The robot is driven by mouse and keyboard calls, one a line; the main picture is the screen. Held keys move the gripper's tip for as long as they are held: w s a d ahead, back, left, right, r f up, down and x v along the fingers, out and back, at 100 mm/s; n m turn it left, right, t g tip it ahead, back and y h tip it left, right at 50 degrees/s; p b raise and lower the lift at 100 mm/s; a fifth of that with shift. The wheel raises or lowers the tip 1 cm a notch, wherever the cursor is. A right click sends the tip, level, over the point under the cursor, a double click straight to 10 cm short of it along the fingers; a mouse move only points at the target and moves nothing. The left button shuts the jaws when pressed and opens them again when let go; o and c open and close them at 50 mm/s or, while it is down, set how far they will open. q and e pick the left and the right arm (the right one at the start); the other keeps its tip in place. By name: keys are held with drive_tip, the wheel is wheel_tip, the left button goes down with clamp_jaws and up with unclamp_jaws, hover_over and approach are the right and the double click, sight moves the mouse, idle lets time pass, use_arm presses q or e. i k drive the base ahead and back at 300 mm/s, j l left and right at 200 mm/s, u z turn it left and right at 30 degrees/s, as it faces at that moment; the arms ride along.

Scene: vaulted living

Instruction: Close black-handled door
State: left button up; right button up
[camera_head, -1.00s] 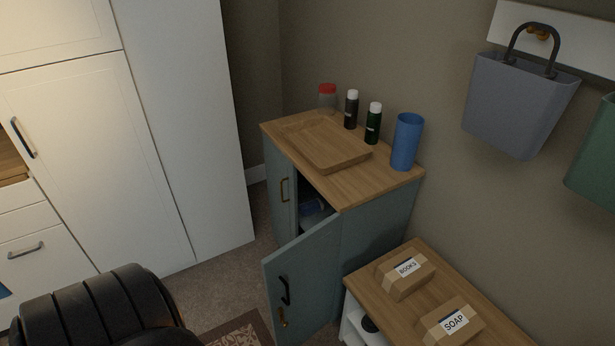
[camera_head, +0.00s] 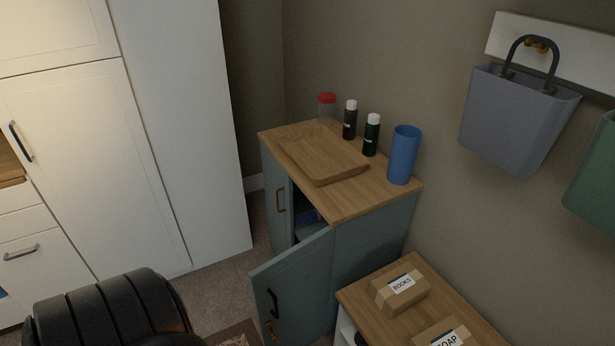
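The black-handled door (camera_head: 296,288) is a blue-grey cabinet door standing open, swung out toward me from the small wood-topped cabinet (camera_head: 372,238). Its black handle (camera_head: 273,303) is on the door's left part, with a brass-coloured piece below it. The other door (camera_head: 279,203), with a brass handle (camera_head: 281,199), looks shut. Between the two doors a dark gap shows the inside, with something blue (camera_head: 309,216) in it. Neither of my grippers shows in the head view.
On the cabinet top are a wooden tray (camera_head: 318,178), a blue cup (camera_head: 404,155), two dark bottles and a red-lidded jar (camera_head: 327,107). A low shelf with boxes (camera_head: 400,290) stands close to the right. A black ribbed object (camera_head: 105,308) is at lower left. Carpet lies between.

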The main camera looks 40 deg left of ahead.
sight(291, 290)
drive_tip(key=i+u, duration=0.1)
drive_tip(key=u, duration=0.3)
drive_tip(key=l+u, duration=0.15)
drive_tip(key=u, duration=0.3)
drive_tip(key=i+l+u, duration=0.1)
drive_tip(key=u, duration=0.3)
